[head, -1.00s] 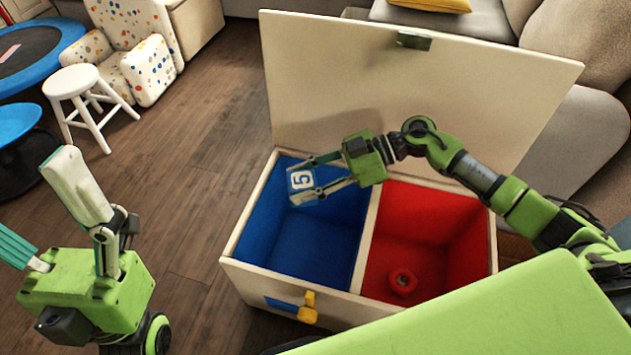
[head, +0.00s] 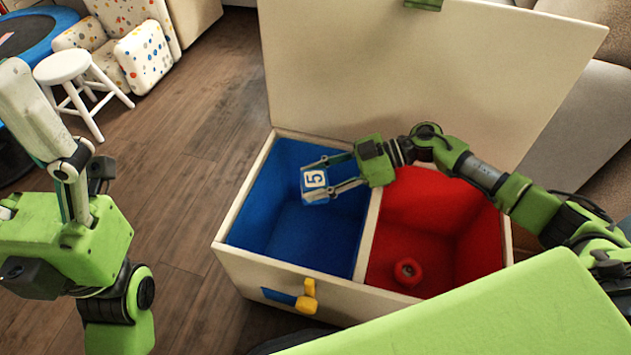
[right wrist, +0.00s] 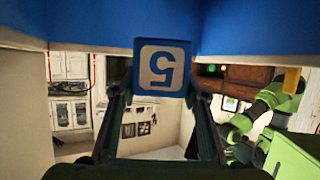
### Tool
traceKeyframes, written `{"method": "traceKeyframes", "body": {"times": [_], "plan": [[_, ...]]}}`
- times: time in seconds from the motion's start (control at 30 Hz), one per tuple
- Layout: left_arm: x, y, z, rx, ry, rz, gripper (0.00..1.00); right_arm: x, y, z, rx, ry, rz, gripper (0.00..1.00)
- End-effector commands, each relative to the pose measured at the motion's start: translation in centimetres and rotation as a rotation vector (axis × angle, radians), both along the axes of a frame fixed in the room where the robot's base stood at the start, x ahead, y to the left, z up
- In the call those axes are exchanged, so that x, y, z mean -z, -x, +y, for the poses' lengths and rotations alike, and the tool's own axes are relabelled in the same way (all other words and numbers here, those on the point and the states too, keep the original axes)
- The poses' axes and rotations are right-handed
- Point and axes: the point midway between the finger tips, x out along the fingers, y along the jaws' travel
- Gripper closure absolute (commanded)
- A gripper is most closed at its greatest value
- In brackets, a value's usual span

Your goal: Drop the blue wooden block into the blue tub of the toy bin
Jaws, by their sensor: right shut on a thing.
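The blue wooden block (head: 315,180), with a white face marked 5, is held over the blue tub (head: 310,240), the left compartment of the toy bin (head: 340,308). My right gripper (head: 322,184) is shut on it from two sides. The right wrist view shows the block (right wrist: 163,67) between the fingertips, against blue walls. I cannot tell whether the block is above the rim or just below it. The blue tub's visible floor is bare.
The bin's lid (head: 400,80) stands open behind the tubs. The red tub (head: 435,215) on the right holds a red ring-like object (head: 407,271). A yellow and blue piece (head: 306,297) is on the bin's front. A white stool (head: 72,72) stands on clear wooden floor at left.

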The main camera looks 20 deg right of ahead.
Motion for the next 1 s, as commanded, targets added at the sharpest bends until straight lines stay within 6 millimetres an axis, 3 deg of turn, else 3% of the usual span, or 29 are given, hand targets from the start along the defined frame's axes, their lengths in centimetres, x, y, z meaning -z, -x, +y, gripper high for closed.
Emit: {"method": "traceKeyframes", "body": {"times": [0.47,0.5,0.57,1.0], "plan": [[-0.50,0.12,-0.12,-0.002,-0.004,-0.029,0.25,0.55,-0.01,-0.01,0.000,0.000,-0.001,0.81],[-0.50,0.13,-0.12,-0.002,-0.004,-0.029,0.25,0.55,-0.01,-0.01,0.000,0.000,-0.001,0.54],[-0.49,0.13,-0.13,-0.002,-0.004,-0.029,0.25,0.55,-0.01,-0.01,0.000,0.000,-0.001,0.39],[-0.46,0.17,-0.08,-0.002,-0.004,-0.029,0.25,0.36,0.08,-0.72,0.002,0.002,0.001,0.39]]}}
